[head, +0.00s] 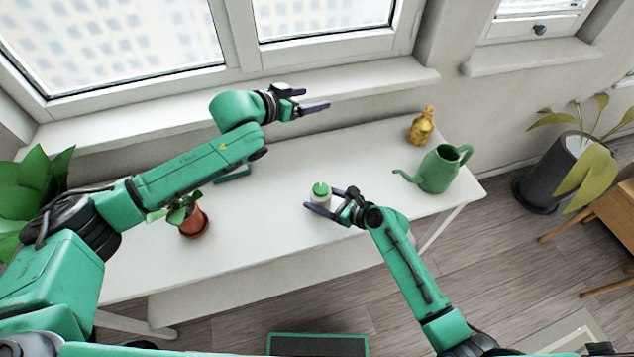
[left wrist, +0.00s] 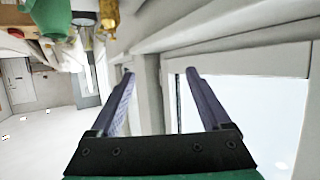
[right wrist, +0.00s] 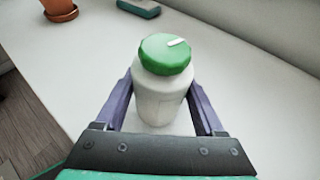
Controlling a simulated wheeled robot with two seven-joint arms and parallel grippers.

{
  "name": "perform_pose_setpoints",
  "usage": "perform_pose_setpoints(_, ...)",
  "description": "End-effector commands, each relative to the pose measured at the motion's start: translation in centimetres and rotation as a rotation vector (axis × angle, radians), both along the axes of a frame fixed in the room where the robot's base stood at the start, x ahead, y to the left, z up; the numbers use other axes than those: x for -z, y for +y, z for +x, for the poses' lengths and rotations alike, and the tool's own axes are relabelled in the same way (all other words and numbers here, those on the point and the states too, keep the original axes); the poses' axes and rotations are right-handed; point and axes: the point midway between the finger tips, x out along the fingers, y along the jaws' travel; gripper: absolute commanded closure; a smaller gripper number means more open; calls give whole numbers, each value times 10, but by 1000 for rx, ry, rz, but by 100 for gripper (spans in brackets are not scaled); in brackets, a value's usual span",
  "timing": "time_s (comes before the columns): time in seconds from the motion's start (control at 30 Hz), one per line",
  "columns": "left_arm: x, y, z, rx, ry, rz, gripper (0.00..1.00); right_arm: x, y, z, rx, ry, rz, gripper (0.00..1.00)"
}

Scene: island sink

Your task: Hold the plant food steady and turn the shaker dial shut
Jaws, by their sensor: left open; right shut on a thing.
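The plant food (head: 320,198) is a small white bottle with a green shaker dial (head: 321,188) on top. It stands upright on the white table. In the right wrist view the white bottle (right wrist: 158,97) sits between the two fingers, and its green dial (right wrist: 166,54) carries a raised white bar, pointing toward the upper right. My right gripper (head: 322,205) is shut on the bottle's body from the right. My left gripper (head: 314,98) is open and empty, above the back of the table near the window, well away from the bottle. Its two fingers (left wrist: 160,78) show nothing between them.
A green watering can (head: 438,170) and a gold bottle (head: 421,127) stand at the table's right end. A potted plant (head: 192,219) stands left of the bottle. A teal block (head: 232,175) lies behind, partly under my left arm. The table (head: 270,225) is clear around the plant food.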

Motion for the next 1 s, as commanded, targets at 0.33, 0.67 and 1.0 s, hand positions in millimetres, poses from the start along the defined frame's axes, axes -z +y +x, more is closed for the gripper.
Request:
perform_pose_setpoints(0.33, 34, 11, -140, 278, 448, 542, 19, 0, 0, 0, 0, 0, 0, 92)
perform_pose_setpoints(0.67, 67, 8, -158, 345, 503, 627, 19, 0, 0, 0, 0, 0, 0, 92)
perform_pose_setpoints(1.0, 138, -18, -143, 340, 502, 625, 19, 0, 0, 0, 0, 0, 0, 92)
